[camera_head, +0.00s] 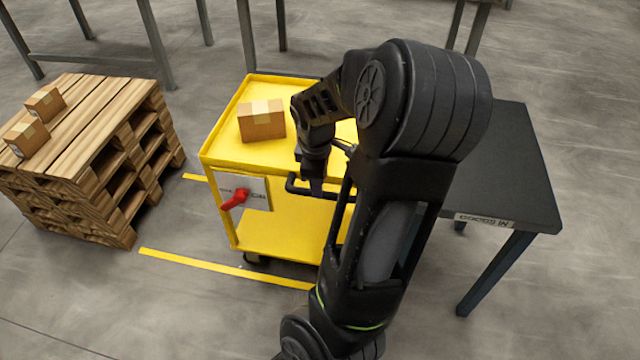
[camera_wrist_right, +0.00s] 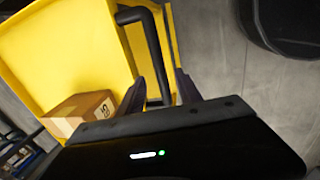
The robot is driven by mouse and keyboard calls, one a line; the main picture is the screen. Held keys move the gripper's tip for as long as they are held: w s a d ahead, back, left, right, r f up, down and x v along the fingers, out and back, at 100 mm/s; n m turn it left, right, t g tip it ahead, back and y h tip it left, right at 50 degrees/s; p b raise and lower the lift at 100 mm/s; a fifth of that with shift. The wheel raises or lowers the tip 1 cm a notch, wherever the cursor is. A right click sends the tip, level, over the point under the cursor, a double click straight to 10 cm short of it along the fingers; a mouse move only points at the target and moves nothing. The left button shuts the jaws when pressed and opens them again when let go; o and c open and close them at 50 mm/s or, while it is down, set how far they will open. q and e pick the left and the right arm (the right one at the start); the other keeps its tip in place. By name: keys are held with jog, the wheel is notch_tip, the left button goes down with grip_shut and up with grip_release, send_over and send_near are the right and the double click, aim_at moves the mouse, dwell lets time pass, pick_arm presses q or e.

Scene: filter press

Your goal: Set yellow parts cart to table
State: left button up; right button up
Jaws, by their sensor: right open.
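The yellow parts cart (camera_head: 222,142) stands upright on the floor, with a top tray, a lower shelf and a black handle bar (camera_head: 300,188) on its near side. A red lever (camera_head: 234,199) sits by a white label plate on that side. The dark table (camera_head: 510,165), labelled "GOODS IN", stands to the right, partly hidden by my right arm. My right gripper (camera_head: 314,184) is at the handle. In the right wrist view, the handle (camera_wrist_right: 152,45) runs between the open fingers (camera_wrist_right: 164,88); contact cannot be told. My left gripper is out of view.
A cardboard box (camera_head: 262,120) sits on the cart's top tray. A wooden pallet stack (camera_head: 100,130) with two small boxes stands to the left. Yellow floor lines (camera_head: 220,268) run near the cart. Grey table legs (camera_head: 155,45) stand behind. The near left floor is clear.

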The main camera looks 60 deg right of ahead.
jog(key=r, duration=0.3)
jog(key=shift+s+a, duration=0.1)
jog(key=shift+a, duration=0.15)
dwell(0.4)
